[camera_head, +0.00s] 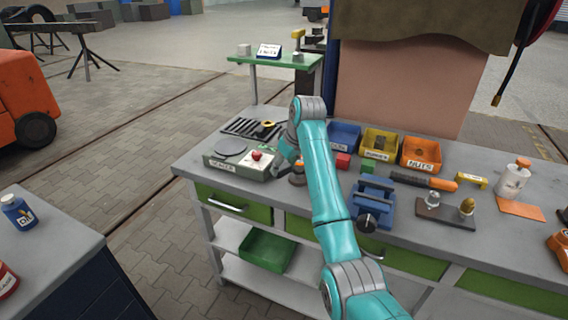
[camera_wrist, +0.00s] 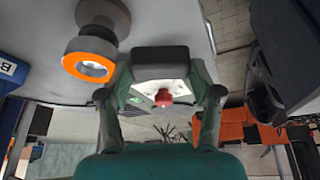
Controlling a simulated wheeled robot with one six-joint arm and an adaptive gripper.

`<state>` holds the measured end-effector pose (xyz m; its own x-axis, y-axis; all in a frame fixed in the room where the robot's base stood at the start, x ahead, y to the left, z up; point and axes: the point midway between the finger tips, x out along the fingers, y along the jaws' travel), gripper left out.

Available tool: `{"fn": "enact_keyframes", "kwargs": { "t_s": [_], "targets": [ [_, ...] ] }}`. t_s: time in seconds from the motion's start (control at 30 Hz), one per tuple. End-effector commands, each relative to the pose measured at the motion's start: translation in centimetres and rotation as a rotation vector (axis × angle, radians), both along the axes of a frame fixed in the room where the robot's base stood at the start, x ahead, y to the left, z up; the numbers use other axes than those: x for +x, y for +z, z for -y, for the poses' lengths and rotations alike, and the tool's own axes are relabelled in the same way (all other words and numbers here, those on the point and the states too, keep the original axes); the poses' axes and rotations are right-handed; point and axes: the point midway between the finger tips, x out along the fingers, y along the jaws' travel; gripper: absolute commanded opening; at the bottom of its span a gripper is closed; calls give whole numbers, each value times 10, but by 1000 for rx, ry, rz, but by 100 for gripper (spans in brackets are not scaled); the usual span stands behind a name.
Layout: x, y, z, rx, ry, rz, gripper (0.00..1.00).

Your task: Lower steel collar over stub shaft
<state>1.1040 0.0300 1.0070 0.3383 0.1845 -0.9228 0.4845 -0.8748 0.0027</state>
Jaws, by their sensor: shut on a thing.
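My gripper (camera_head: 290,163) is over the bench beside the scale, mostly hidden by the arm in the head view. In the wrist view its fingers (camera_wrist: 161,75) are shut on a dark grey piece, apparently the steel collar (camera_wrist: 160,60), seen edge-on. An upright post with a wide grey base and an orange-ringed top (camera_wrist: 90,66), apparently the stub shaft, stands to the left of the collar and apart from it in the picture. In the head view a small dark post (camera_head: 297,177) shows just below the gripper, partly covered by the arm. The collar cannot be made out there.
The scale (camera_head: 237,162) with a red knob stands left of the gripper. A black slatted rack (camera_head: 243,127) holds a brass ring. Blue (camera_head: 344,134), yellow (camera_head: 380,143) and orange bins (camera_head: 421,153) line the back. A blue vise (camera_head: 373,203) is to the right.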

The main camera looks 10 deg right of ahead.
Motion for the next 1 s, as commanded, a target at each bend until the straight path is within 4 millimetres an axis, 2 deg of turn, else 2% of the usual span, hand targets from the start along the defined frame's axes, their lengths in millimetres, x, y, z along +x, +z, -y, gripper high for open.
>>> {"fn": "enact_keyframes", "kwargs": {
  "t_s": [1.0],
  "targets": [
    [0, -21, 0, 0, 0, 1, 8]
  ]
}}
